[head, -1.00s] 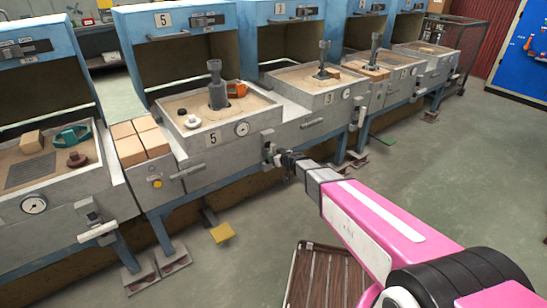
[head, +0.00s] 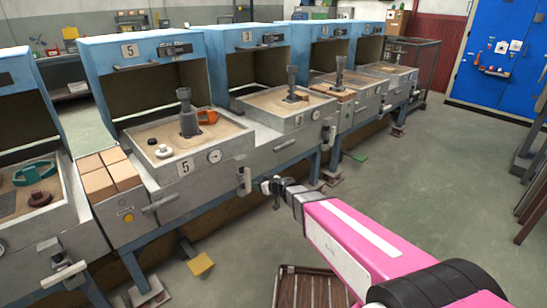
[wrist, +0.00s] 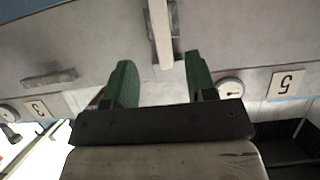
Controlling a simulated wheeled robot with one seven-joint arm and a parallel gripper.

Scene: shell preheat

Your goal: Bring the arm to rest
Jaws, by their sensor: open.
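My pink arm reaches from the lower right in the head view. My gripper (head: 270,187) is at its far end, in front of the grey front of the number 5 station (head: 185,168). In the wrist view my gripper (wrist: 160,82) shows two green fingers spread apart with nothing between them. A pale lever handle (wrist: 160,30) stands beyond the fingertips. I cannot tell whether the fingers touch anything.
A row of blue-hooded stations with sand trays runs along the left and back. Pale blocks (head: 108,176) lie left of station 5. A slatted wooden pallet (head: 308,290) lies below my arm. The floor (head: 420,160) at right is open, before a blue tool board (head: 495,60).

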